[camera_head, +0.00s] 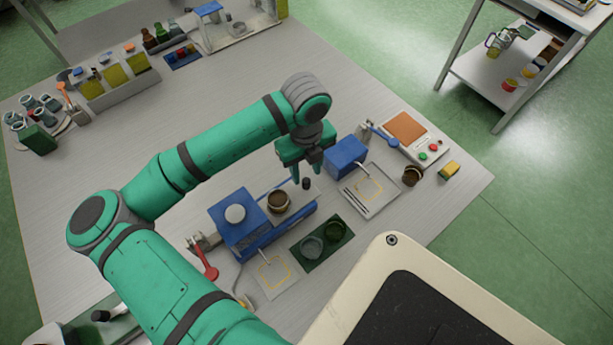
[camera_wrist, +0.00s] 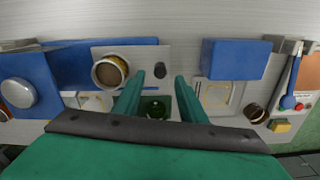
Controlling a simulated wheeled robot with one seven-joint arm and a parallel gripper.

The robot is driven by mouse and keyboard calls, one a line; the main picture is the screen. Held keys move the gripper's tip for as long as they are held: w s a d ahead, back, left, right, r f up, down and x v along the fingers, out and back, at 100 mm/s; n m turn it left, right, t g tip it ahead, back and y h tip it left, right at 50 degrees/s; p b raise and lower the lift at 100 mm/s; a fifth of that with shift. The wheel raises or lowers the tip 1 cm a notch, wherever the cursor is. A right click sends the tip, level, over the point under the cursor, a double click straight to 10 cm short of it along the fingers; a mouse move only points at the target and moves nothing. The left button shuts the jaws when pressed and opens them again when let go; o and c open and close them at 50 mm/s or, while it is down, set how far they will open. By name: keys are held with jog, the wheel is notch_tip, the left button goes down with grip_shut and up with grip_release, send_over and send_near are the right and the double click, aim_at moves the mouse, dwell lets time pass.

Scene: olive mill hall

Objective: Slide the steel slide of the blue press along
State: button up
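The blue press (camera_head: 232,222) stands on the table with a white round knob on top; it also shows at the left of the wrist view (camera_wrist: 20,75). Its steel slide (camera_wrist: 143,54) is a pale plate at the press's right end. It carries a round cup with brown contents (camera_head: 279,201) and a black upright knob (camera_wrist: 160,71). My gripper (camera_head: 307,179) is open above the right end of the slide. In the wrist view the knob shows between the two fingertips, and I see no contact. How high the fingertips are above the plate I cannot tell.
A dark green tray (camera_head: 335,250) with round dishes lies in front of the press. To the right are a second blue block (camera_head: 345,153), a pale plate (camera_head: 377,200), a brown-filled cup (camera_head: 412,175) and a panel with buttons (camera_head: 420,128). A red-handled lever (camera_head: 206,262) stands left.

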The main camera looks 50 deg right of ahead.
aim_at(306, 181)
jog(key=shift+f, duration=2.1)
grip_shut()
